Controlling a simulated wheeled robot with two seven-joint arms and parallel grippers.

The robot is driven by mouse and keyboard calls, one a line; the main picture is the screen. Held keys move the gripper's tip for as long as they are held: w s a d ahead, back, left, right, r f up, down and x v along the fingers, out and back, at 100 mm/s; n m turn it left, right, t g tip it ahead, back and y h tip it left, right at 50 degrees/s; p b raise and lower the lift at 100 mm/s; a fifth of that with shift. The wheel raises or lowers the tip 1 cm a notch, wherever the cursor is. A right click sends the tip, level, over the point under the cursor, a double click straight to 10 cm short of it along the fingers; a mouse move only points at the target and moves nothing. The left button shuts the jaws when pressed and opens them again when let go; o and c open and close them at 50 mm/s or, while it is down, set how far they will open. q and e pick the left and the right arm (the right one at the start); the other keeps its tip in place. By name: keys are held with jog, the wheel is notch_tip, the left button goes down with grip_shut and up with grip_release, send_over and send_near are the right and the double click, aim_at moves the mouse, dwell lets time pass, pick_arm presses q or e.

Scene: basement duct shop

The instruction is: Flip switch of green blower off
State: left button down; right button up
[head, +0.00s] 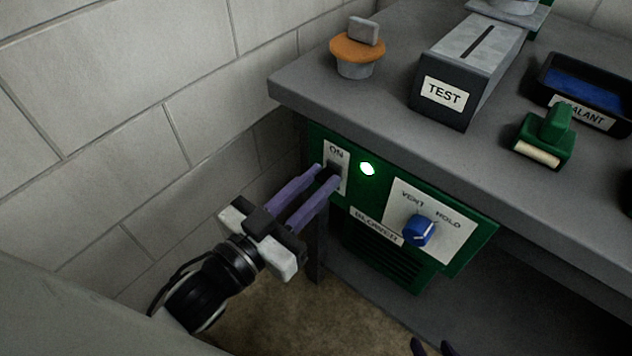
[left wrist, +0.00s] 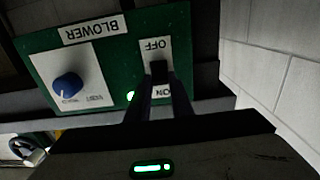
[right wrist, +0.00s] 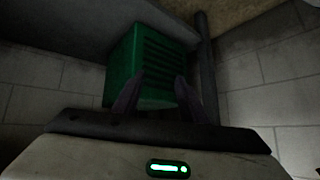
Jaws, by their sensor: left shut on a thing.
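The green blower (head: 480,232) is mounted under the front edge of the workbench. Its white switch plate (left wrist: 155,48) reads OFF and ON, upside down in the left wrist view. The small black switch (left wrist: 160,70) sits between the labels; its exact tilt is hard to tell. A round lamp (head: 367,169) beside the plate glows green. My left gripper (head: 331,176) is shut on the switch, a purple finger on each side of it. My right gripper (right wrist: 157,92) is open and empty, low under the bench, with a green slatted box (right wrist: 165,65) beyond it.
A blue VENT/HOLD knob (head: 419,231) sits right of the switch on the panel. On the bench (head: 390,125) stand an orange-rimmed plug (head: 357,50), a TEST box (head: 470,65), a green-handled tool (head: 545,137) and a SEALANT tray (head: 585,115). A block wall (head: 130,110) is close at left.

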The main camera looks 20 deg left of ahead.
pick_arm(q)
notch_tip(320, 180, down, 3)
jog(key=t+h+b, duration=0.1)
jog(key=t+b, duration=0.1)
jog(key=b, duration=0.4)
jog(key=t+h+b, duration=0.1)
jog(key=t+b, duration=0.2)
jog(key=b, duration=0.3)
jog(key=shift+w+r+t, duration=0.15)
jog(key=shift+r+t, duration=0.05)
jog(key=shift+t, duration=0.1)
pick_arm(e)
jog(key=w+a+f+n+g+y, duration=0.1)
jog(key=a+f+g, duration=0.1)
jog(key=a+f, duration=0.2)
notch_tip(320, 180, down, 2)
jog(key=shift+w+a+f+y, duration=0.25)
jog(key=shift+w+y, duration=0.05)
jog(key=shift+w, duration=0.05)
pick_arm(q)
jog(key=c, duration=1.6)
grip_release()
jog(key=shift+o, duration=0.2)
jog(key=v, duration=1)
jog(key=shift+p, duration=0.45)
pick_arm(e)
jog(key=shift+s+d+r, duration=0.15)
jog(key=shift+d, duration=0.1)
